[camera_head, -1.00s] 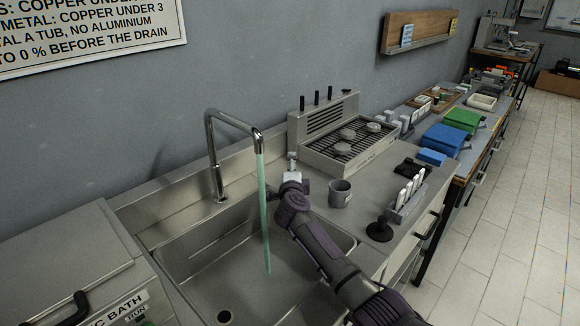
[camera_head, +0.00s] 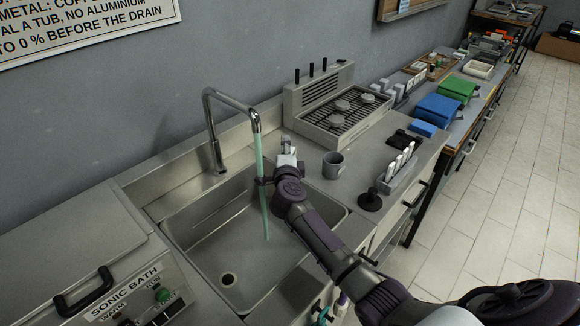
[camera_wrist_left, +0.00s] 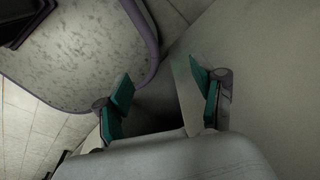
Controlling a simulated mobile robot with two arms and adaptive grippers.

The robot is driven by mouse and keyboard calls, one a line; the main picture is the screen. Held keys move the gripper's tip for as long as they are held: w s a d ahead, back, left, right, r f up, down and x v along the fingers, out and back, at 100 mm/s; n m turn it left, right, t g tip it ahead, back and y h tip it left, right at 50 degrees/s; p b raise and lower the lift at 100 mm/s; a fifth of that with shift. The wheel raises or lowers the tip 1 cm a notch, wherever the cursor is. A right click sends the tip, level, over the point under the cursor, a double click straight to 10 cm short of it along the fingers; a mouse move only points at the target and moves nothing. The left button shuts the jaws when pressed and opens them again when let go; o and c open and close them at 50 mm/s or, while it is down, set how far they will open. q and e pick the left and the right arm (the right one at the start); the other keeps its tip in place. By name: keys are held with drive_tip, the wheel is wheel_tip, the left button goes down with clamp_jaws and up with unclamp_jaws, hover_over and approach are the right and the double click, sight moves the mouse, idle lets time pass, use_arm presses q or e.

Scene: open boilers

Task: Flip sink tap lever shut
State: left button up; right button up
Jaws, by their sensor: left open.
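The metal sink tap (camera_head: 212,130) stands at the back of the sink (camera_head: 165,226), its spout arching to the right. A pale green stream (camera_head: 260,180) falls from the spout into the basin. A small upright metal piece (camera_head: 286,141), possibly the tap lever, shows just beyond my right gripper (camera_head: 286,158). That gripper is right of the stream, over the sink's back right side; its fingers are too small and hidden to judge, and contact is unclear. In the left wrist view my left gripper (camera_wrist_left: 163,92) is open, with nothing between its teal pads.
A grey mug (camera_head: 333,165), a black stand (camera_head: 370,201) and a rack of white pieces (camera_head: 398,172) stand right of my right arm. A burner unit (camera_head: 340,112) is behind them. The sonic bath (camera_head: 110,270) is left of the sink.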

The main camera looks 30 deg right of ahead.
use_arm(q)
drive_tip(key=r+p, duration=0.4)
drive_tip(key=r, duration=0.1)
drive_tip(key=shift+s+a, duration=0.1)
drive_tip(key=shift+s, duration=0.3)
use_arm(e)
drive_tip(key=f+v, duration=0.1)
drive_tip(key=v, duration=0.8)
drive_tip(key=shift+s+d+f, duration=0.2)
drive_tip(key=shift+d, duration=0.2)
use_arm(q)
drive_tip(key=shift+p, duration=0.3)
drive_tip(key=shift+r, duration=0.25)
use_arm(e)
drive_tip(key=shift+o, duration=0.4)
